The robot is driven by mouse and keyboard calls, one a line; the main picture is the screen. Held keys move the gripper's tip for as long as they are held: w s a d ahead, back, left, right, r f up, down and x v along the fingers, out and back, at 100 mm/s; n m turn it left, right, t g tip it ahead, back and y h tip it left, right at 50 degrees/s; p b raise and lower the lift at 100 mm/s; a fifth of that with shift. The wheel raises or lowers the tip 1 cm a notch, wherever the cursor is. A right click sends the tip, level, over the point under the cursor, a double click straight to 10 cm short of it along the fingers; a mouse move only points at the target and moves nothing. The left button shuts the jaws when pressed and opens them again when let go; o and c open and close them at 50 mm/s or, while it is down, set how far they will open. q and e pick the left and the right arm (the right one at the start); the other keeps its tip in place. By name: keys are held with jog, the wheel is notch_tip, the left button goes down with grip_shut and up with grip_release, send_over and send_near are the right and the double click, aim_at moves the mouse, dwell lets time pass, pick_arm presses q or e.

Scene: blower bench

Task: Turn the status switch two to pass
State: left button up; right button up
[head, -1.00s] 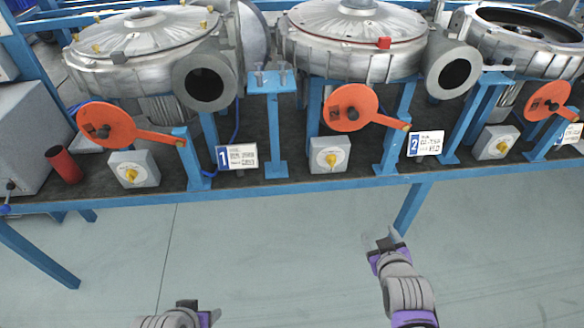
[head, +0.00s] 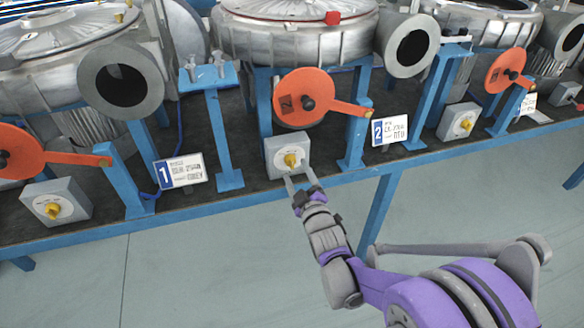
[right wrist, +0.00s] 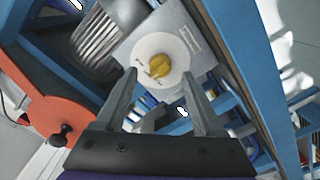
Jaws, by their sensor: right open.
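The middle grey switch box (head: 287,153) stands on the bench just left of the number 2 sign (head: 390,130). Its yellow knob (head: 291,160) faces me on a pale round dial. My right gripper (head: 298,178) is open in front of this box, its fingertips just below the knob in the head view. In the right wrist view the yellow knob (right wrist: 159,66) appears between the two open finger tips (right wrist: 159,74); I cannot tell whether they touch it. The dial marks are too small to read. My left gripper is out of view.
An orange disc with a lever (head: 304,98) sits just above the box. The number 1 sign (head: 180,171) and another switch box (head: 56,203) are to the left, a third box (head: 458,121) to the right. The floor in front is clear.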

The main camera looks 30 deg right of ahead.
aim_at(293, 166)
jog(key=shift+x, duration=1.7)
grip_shut()
